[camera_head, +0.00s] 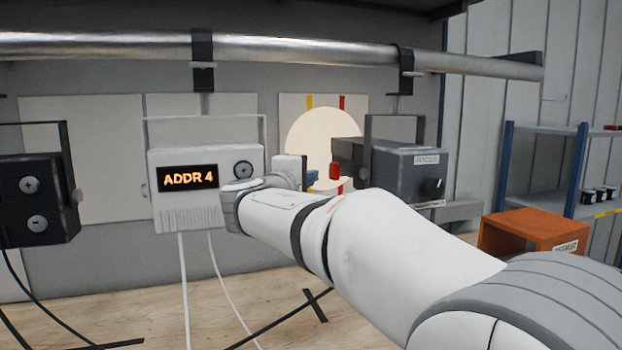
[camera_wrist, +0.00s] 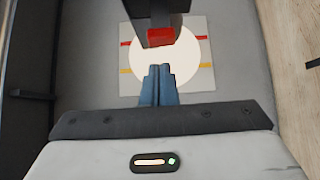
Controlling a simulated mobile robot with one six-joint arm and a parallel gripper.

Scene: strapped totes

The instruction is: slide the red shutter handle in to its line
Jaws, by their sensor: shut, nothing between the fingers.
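The red shutter handle (camera_head: 335,171) sticks out by the dark grey box labelled FOCUS (camera_head: 394,180), in front of a bright round light spot on the wall. In the wrist view the red handle (camera_wrist: 161,37) hangs at the end of a dark part, just beyond my fingertips. My gripper (camera_head: 313,177) is left of the handle in the head view; its blue fingers (camera_wrist: 158,72) are together and empty, with a small apparent gap to the handle. A pale wall panel (camera_wrist: 201,80) carries red and yellow line marks; the red mark (camera_head: 342,102) shows right of the yellow mark (camera_head: 309,101).
A metal pipe (camera_head: 280,48) runs across above with hanging brackets. A white ADDR 4 box (camera_head: 168,160) hangs left, with a black box (camera_head: 50,195) farther left. An orange bin (camera_head: 520,235) and blue shelf stand right. Cables hang below; my arm hides part of the workbench.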

